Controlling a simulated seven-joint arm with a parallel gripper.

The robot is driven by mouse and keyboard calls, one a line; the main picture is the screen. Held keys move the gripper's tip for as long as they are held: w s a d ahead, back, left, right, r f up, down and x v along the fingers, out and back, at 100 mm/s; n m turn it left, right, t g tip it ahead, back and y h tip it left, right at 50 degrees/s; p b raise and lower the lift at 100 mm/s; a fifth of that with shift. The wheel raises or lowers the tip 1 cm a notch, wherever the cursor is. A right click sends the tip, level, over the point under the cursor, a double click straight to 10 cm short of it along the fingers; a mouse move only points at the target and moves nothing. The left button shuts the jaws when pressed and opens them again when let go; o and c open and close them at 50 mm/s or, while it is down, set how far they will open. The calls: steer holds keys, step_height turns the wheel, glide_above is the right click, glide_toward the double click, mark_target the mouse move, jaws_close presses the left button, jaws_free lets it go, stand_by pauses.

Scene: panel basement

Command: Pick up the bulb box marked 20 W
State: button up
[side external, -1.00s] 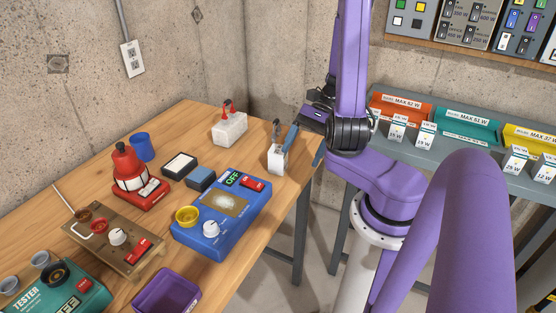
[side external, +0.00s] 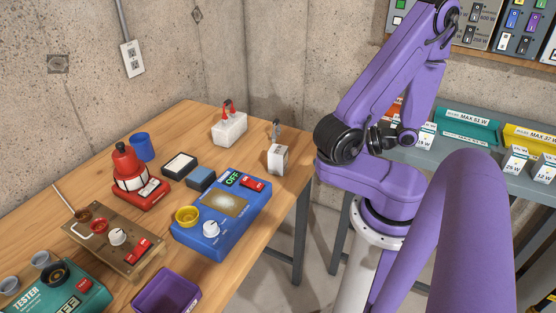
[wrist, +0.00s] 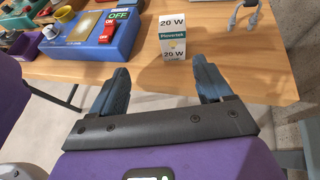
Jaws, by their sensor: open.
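The white bulb box marked 20 W (wrist: 173,45) stands upright on the wooden table near its edge, with a green band across its face. In the side external view the white box (side external: 278,159) is at the table's right end, its marking too small to read. My gripper (wrist: 161,67) is open and empty in the wrist view. The box lies beyond the fingertips, roughly in line with the gap and apart from both fingers.
A blue device reading OFF (wrist: 92,32) stands left of the box. A grey pronged item (side external: 275,128) is close behind the box. A white block with red-tipped parts (side external: 229,127) is further back. Teal (side external: 470,125) and yellow (side external: 530,138) bins with more boxes line a shelf.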

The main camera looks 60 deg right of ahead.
mark_target(285, 157)
steer(key=shift+m+t+h, duration=0.3)
steer(key=shift+m+h, duration=0.5)
steer(key=x, duration=1)
steer(key=shift+f, duration=0.2)
steer(key=shift+d+x, duration=0.2)
steer(key=shift+x, duration=1.4)
steer(key=shift+d+x, duration=0.2)
steer(key=shift+x, duration=1.4)
steer(key=shift+w, duration=0.1)
steer(key=c, duration=1)
steer(key=shift+c, duration=0.2)
steer(key=shift+r, duration=0.15)
steer(key=shift+r, duration=4.8)
